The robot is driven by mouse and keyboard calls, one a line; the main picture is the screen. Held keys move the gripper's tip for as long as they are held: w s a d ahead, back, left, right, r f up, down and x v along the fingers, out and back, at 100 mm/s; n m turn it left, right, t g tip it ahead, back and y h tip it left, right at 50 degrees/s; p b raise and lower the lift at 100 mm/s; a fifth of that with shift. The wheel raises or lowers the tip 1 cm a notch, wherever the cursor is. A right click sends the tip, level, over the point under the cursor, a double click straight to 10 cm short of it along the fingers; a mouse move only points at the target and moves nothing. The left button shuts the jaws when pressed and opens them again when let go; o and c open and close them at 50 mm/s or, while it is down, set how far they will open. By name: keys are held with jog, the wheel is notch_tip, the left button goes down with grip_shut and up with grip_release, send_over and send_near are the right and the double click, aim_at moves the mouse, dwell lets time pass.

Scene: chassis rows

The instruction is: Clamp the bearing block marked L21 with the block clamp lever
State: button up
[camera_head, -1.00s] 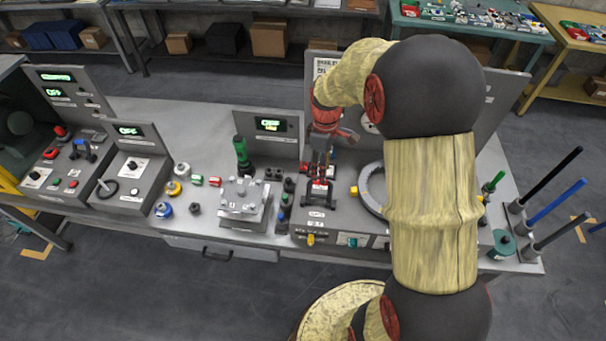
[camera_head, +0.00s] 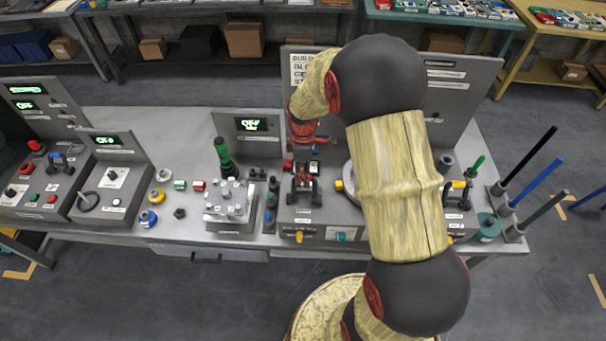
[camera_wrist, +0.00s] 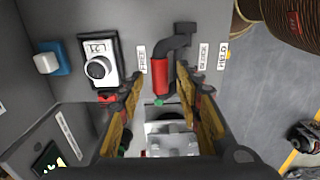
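The block clamp lever (camera_wrist: 159,80) shows in the wrist view as a red grip on a dark bent arm, between the labels FREE on the left and HELD on the right. My gripper (camera_wrist: 161,74) has one finger on each side of the red grip, apart, with narrow gaps showing. A grey block-like part (camera_wrist: 175,141) lies below the grip, partly hidden by the fingers; no L21 marking is readable.
A grey ring and a yellow knob are right of the fixture. In the wrist view a black dial (camera_wrist: 98,68) and a blue-white button (camera_wrist: 50,60) sit left of the lever.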

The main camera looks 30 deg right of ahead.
jog(key=shift+c, duration=1.2)
grip_shut()
